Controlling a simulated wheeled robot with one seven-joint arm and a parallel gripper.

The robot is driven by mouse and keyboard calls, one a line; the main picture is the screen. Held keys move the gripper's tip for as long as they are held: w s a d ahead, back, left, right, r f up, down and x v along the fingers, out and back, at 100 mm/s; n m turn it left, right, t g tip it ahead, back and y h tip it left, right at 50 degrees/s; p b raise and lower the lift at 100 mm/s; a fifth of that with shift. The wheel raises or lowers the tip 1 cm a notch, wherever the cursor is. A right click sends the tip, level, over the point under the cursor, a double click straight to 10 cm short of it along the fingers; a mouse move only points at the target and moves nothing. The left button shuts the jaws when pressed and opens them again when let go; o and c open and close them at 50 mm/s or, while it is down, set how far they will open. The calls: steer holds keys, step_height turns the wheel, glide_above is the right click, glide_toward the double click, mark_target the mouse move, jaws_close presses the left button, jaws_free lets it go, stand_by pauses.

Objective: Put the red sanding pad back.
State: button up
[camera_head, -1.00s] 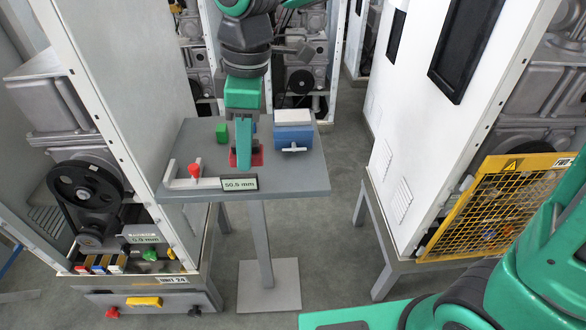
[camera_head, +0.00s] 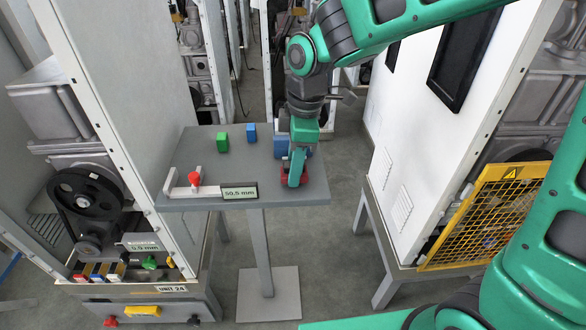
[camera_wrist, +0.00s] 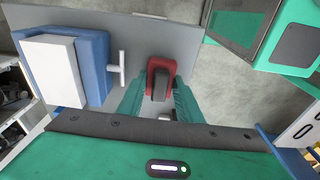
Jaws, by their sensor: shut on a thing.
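The red sanding pad (camera_head: 284,171) shows at the right part of the grey table, with my gripper (camera_head: 297,168) shut on it. In the wrist view the pad (camera_wrist: 161,64), red with a dark middle part, sits between the fingertips of my gripper (camera_wrist: 160,88). I cannot tell whether the pad touches the tabletop. Beside it stands a blue box (camera_wrist: 98,62) with a white block (camera_wrist: 50,70) on top and a small T-handle (camera_wrist: 118,69) facing the pad. In the head view my gripper and arm hide much of the blue box (camera_head: 281,146).
On the grey table (camera_head: 240,180) stand a green block (camera_head: 222,142) and a blue block (camera_head: 251,133). A white gauge (camera_head: 178,189) with a red knob and a display (camera_head: 239,192) reading 50.5 mm lies at the front left. The middle of the table is clear. White machine cabinets flank it.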

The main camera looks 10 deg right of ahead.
steer(key=shift+f, duration=0.6)
steer(key=o, duration=1)
steer(key=shift+f, duration=0.1)
steer(key=r, duration=0.4)
steer(key=d+r, duration=0.1)
steer(key=r, duration=0.7)
steer(key=shift+d+r, duration=0.1)
steer(key=shift+d, duration=0.15)
